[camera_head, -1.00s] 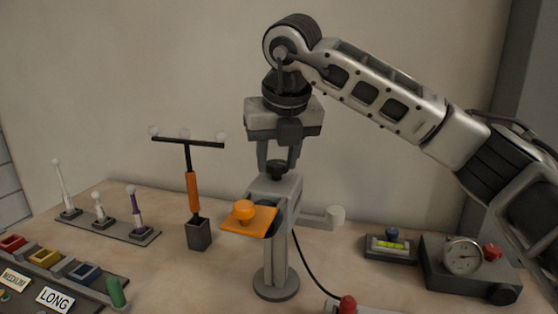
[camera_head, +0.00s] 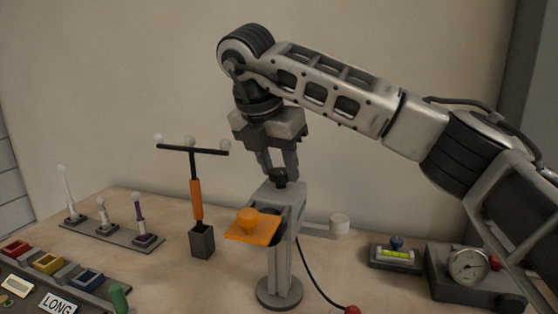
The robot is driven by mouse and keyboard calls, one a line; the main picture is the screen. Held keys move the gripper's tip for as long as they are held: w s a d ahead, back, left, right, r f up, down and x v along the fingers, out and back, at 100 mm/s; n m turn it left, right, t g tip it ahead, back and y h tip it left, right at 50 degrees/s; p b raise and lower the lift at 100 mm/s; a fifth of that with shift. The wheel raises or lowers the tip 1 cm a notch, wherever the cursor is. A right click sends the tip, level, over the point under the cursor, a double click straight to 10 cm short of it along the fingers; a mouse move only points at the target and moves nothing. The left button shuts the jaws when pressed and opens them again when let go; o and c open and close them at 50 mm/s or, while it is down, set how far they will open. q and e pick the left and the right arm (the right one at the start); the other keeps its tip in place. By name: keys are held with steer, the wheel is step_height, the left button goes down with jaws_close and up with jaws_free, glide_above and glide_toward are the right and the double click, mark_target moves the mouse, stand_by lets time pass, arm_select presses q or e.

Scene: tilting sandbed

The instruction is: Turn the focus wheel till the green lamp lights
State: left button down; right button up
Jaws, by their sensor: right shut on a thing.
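A grey instrument head (camera_head: 285,200) stands on a post with a round base. A small dark knob (camera_head: 280,180) sits on its top, and it looks like the focus wheel. My right gripper (camera_head: 280,178) reaches down from above, tilted, with its fingers shut on this knob. The fingers hide part of it. I cannot make out a lit green lamp. A green rounded piece (camera_head: 118,297) shows at the lower left, but I cannot tell what it is. My left gripper is out of view.
An orange plate with a knob (camera_head: 252,228) juts from the head's front, and a white cup-like end (camera_head: 340,225) from its right. A T-shaped stand (camera_head: 196,200) is at left. A gauge box (camera_head: 468,275) and spirit level (camera_head: 396,256) are at right.

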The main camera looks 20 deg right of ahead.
steer(key=shift+r+m, duration=0.1)
steer(key=shift+m, duration=0.2)
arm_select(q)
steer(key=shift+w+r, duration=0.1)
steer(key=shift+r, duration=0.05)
arm_select(e)
steer(key=o, duration=1)
arm_select(q)
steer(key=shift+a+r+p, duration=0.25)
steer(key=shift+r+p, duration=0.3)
steer(key=shift+p, duration=1.15)
arm_select(e)
steer(key=shift+w+v, duration=0.1)
steer(key=shift+v, duration=3.9)
steer(key=shift+w+v, duration=0.15)
steer(key=shift+v, duration=3.8)
